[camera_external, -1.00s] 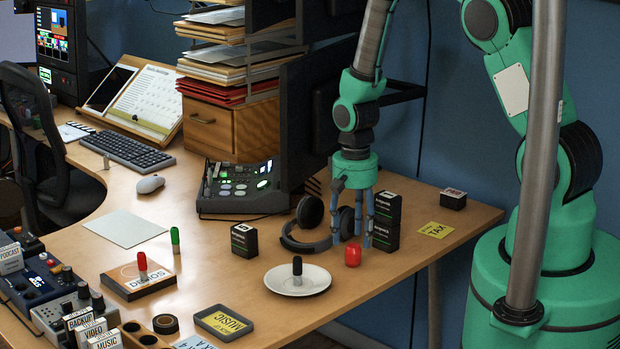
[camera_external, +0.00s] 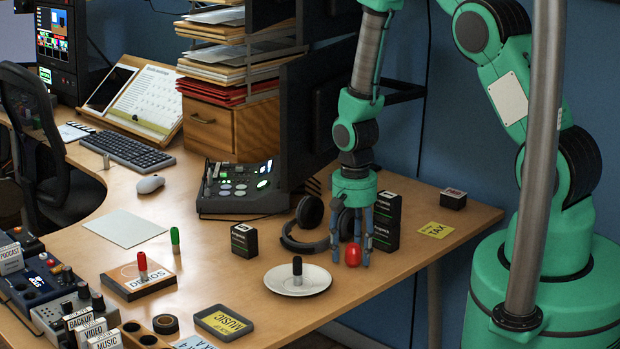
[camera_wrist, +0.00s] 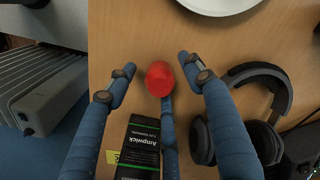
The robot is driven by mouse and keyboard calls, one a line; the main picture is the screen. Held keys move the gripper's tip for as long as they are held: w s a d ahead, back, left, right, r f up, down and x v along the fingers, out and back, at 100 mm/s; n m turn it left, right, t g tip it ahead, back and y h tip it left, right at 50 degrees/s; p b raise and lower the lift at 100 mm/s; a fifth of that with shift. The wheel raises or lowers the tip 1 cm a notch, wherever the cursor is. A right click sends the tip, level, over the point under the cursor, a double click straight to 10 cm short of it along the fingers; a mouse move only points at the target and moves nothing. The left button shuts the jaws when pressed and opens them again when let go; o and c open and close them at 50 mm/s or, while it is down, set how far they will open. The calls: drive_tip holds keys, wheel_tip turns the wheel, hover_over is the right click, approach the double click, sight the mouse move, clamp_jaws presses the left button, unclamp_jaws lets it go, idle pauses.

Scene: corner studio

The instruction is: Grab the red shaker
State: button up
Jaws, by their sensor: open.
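The red shaker (camera_external: 353,254) is a small rounded red thing on the desk, right of the white plate. It also shows in the wrist view (camera_wrist: 160,79), between the spread blue fingers. My gripper (camera_external: 352,258) is open, pointing down, with its fingers low around the shaker. In the wrist view my gripper (camera_wrist: 154,66) has one finger on the left and one on the right, with gaps to the shaker. A third finger runs up from below, its tip at or just behind the shaker; I cannot tell whether it touches.
A white plate (camera_external: 313,281) with a dark upright piece on it stands left of the shaker. Black headphones (camera_external: 305,241) lie close behind on the left. The desk's front edge is near. Bare wood lies in front of the shaker.

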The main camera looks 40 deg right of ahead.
drive_tip(key=shift+f, duration=0.6)
drive_tip(key=c, duration=1.2)
